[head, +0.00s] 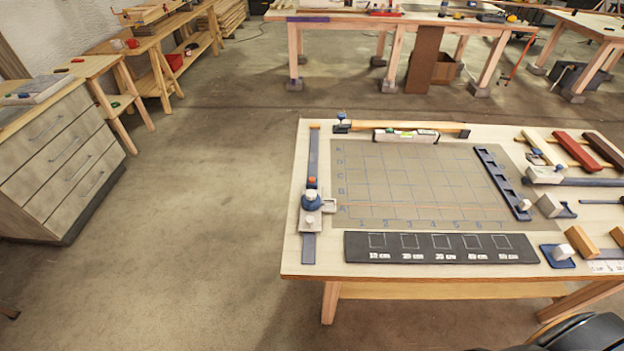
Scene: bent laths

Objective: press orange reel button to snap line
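A reel unit (311,202) with a dark blue body and a pale top sits on a dark rail (310,245) along the left edge of the workbench. A small orange button (312,182) shows at its far side. A thin orange line (430,207) runs to the right across the grey gridded board (410,180), near row A, marked with letters and numbers. Whether the line is taut or touching the board is too small to tell. Neither of my grippers is in view.
A dark strip (440,248) with labelled squares lies at the bench's front. A slotted dark rack (500,182) stands right of the board, with blocks and bars beyond. A spirit level (406,135) lies at the back. The floor left of the bench is clear.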

